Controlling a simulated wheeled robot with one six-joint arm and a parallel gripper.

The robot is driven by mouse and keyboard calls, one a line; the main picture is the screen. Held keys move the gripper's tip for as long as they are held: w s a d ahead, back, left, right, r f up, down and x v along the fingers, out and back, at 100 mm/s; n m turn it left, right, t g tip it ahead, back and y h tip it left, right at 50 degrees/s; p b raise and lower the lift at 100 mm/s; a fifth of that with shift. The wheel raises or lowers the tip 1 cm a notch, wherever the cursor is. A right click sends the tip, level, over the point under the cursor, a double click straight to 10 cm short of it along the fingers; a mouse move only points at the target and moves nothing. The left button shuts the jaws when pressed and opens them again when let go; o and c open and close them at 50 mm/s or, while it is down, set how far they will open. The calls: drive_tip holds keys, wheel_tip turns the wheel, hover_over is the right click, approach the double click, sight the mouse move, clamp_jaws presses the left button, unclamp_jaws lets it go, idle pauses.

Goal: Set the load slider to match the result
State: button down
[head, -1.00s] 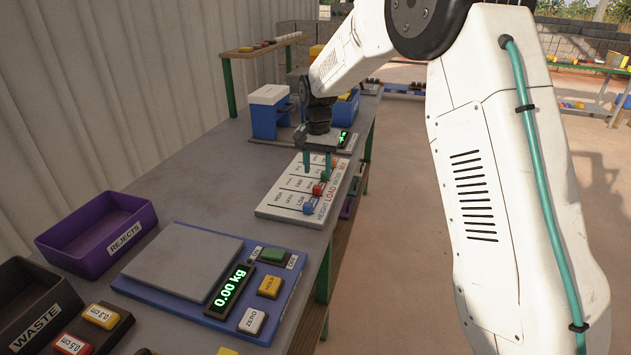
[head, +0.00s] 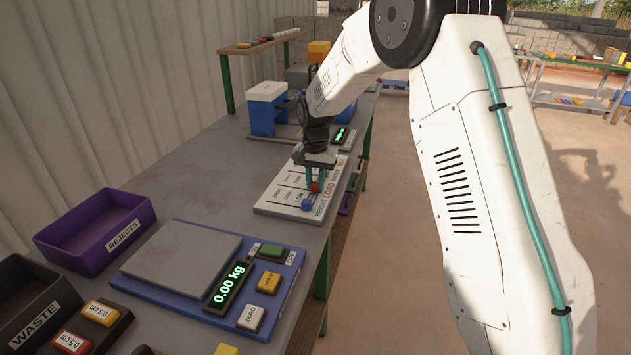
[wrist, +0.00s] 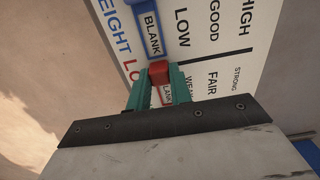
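The slider panel (head: 275,203) is a white board on the bench with columns for height, load and another partly hidden setting. The red knob (wrist: 158,69) is in the load column, whose labels read WEAK, FAIR and STRONG; a window by it reads BLANK. My gripper (wrist: 159,82) has its green fingers on either side of the red knob and looks shut on it. In the head view the gripper (head: 315,184) stands low over the panel. The blue height knob (head: 308,202) is beside it, at BLANK. The third knob is hidden.
A scale (head: 180,258) reading 0.00 kg, with several buttons, is nearer on the bench. A purple rejects bin (head: 75,250) and a black waste bin (head: 25,290) stand left. A blue and white press (head: 265,108) and a small green display (head: 340,135) are beyond the panel.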

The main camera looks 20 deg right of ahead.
sight(304, 189)
drive_tip(key=w+a, duration=0.2)
drive_tip(key=a, duration=0.1)
drive_tip(key=c, duration=1.2)
unclamp_jaws()
drive_tip(key=shift+c, duration=0.2)
wheel_tip(304, 189, up, 8)
drive_tip(key=shift+f, duration=0.15)
